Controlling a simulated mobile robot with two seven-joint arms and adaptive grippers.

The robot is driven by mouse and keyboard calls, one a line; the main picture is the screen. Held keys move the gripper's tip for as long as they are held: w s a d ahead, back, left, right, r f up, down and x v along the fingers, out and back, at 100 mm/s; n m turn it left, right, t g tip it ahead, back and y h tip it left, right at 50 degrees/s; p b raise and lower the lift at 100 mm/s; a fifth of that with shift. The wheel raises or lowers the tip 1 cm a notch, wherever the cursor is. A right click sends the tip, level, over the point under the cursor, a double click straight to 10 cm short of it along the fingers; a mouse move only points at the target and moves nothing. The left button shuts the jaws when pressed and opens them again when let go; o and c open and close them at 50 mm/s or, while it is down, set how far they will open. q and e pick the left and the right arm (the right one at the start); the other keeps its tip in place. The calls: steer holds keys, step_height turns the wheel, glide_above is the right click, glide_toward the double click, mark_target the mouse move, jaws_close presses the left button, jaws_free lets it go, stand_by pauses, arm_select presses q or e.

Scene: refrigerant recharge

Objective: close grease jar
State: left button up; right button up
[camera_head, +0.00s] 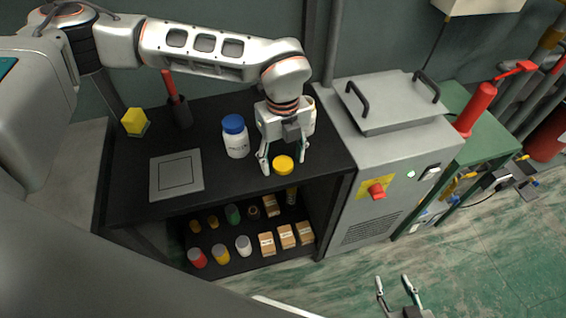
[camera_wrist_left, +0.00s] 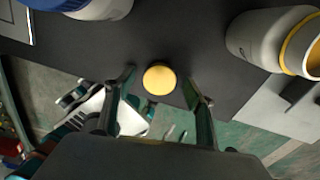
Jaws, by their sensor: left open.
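The round yellow lid (camera_head: 283,166) lies flat on the black worktop near its front edge; it also shows in the left wrist view (camera_wrist_left: 159,79). My left gripper (camera_head: 282,162) is open above it, one finger on each side, with gaps between fingers and lid. The pale grease jar (camera_wrist_left: 274,40) shows at the upper right of the left wrist view, open, with a yellow band near its mouth. In the head view the gripper mostly hides the jar; only a pale edge (camera_head: 311,103) shows. My right gripper (camera_head: 392,280) is open and empty over the green floor.
A white bottle with blue cap (camera_head: 236,138) stands left of my left gripper. A grey square plate (camera_head: 176,175), yellow block (camera_head: 134,121) and red-handled tool in a holder (camera_head: 182,112) are further left. A grey machine (camera_head: 382,150) adjoins at right. Jars and boxes fill the lower shelf.

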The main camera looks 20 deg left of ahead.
mark_target(283, 163)
arm_select(q)
steer(key=c, duration=0.8)
steer(key=shift+o, duration=0.2)
step_height(283, 163, up, 20)
steer(key=shift+p, duration=0.45)
